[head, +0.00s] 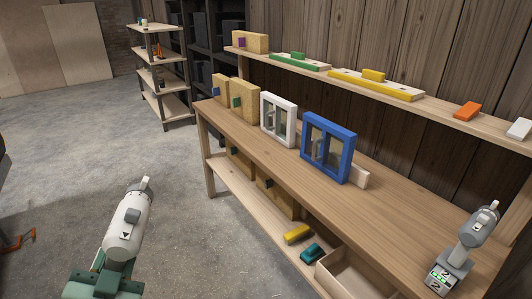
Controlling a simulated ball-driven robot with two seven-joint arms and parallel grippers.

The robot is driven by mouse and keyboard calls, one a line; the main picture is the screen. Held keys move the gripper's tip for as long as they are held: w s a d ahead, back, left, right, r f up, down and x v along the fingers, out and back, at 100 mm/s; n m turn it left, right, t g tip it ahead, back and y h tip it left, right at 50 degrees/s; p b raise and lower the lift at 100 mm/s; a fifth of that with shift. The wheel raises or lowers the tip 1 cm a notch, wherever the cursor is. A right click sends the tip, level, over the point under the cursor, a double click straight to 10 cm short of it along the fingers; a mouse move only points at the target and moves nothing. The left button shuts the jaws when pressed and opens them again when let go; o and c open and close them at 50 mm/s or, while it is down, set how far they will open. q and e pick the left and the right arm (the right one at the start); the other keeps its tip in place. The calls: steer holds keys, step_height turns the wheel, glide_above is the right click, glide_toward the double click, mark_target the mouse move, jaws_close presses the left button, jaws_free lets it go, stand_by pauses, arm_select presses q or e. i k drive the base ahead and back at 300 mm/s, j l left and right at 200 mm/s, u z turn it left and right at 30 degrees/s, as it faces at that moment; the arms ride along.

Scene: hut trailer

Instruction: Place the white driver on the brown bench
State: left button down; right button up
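The white driver (124,228) is at the lower left of the head view, over the concrete floor and apart from the bench. Its narrow tip points up and away from me. My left gripper (108,281), dark green, is at its lower end and appears shut on it; the handle and lower part are hidden. The brown bench (390,206) runs from the middle to the lower right, with bare wood in front of the blue window frame and toward the right. My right gripper is not in view.
A grey driver (470,238) stands at the bench's right end. A blue window frame (345,150), a white frame (291,120) and wooden blocks line the back. Several coloured pieces lie on the upper shelf (443,107). An open box (340,277) sits below.

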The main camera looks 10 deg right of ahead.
mark_target(402, 234)
steer(key=i+l+z, duration=0.1)
steer(key=l+z, duration=0.25)
steer(key=i+l+z, duration=0.15)
steer(key=l+z, duration=0.2)
steer(key=i+l+z, duration=0.15)
steer(key=l+z, duration=0.25)
steer(key=i+l, duration=0.25)
